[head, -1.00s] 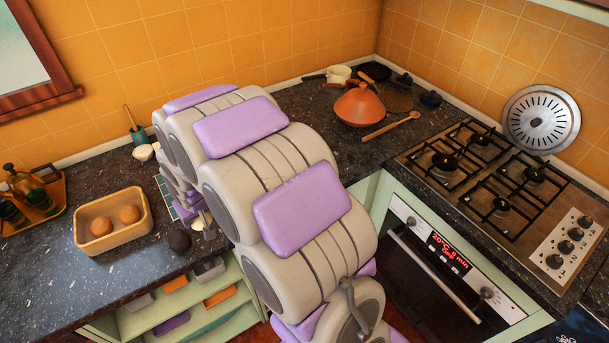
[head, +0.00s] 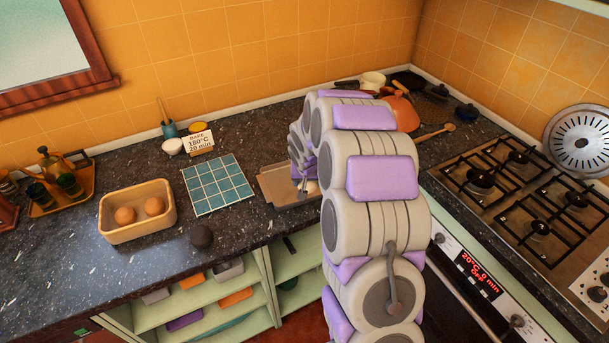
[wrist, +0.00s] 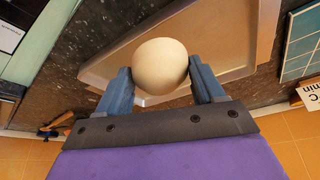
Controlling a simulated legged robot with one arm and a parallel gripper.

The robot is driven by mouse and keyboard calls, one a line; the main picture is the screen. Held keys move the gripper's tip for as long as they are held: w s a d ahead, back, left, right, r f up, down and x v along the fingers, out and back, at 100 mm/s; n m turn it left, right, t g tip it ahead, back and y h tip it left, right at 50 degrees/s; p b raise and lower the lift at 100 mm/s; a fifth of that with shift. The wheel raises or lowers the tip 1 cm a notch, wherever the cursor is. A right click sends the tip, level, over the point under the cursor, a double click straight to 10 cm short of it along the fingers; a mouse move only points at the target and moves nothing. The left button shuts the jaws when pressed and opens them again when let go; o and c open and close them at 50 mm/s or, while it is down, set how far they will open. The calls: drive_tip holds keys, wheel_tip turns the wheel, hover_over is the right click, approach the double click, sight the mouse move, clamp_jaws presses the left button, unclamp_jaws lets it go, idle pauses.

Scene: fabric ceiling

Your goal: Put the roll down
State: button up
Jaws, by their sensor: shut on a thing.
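The pale, round roll (wrist: 161,66) sits between the two blue fingers of my gripper (wrist: 160,78) in the wrist view, and the fingers are closed on its sides. A brown tray (wrist: 238,42) lies behind the roll in that view. In the head view, the tray (head: 272,184) is on the dark counter, partly hidden by my arm. The roll (head: 311,187) shows small there beside my gripper (head: 304,184), over the tray's right part. I cannot tell whether the roll touches the tray.
A blue tiled mat (head: 217,184) lies left of the tray, with a baking sign (head: 199,143) behind it. A wooden box (head: 137,231) holds two brown rolls. A hob (head: 520,185) is at right.

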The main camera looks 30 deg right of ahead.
drive_tip(key=w, duration=0.2)
drive_tip(key=w+d, duration=0.1)
drive_tip(key=w, duration=0.1)
drive_tip(key=w+d, duration=0.1)
drive_tip(key=w, duration=0.2)
drive_tip(key=shift+d+f+b, duration=0.15)
drive_tip(key=shift+f+b, duration=0.2)
drive_tip(key=shift+f, duration=0.05)
drive_tip(key=shift+f+b, duration=0.6)
drive_tip(key=shift+f, duration=1.25)
drive_tip(key=shift+r, duration=0.1)
drive_tip(key=o, duration=1)
drive_tip(key=shift+o, duration=0.2)
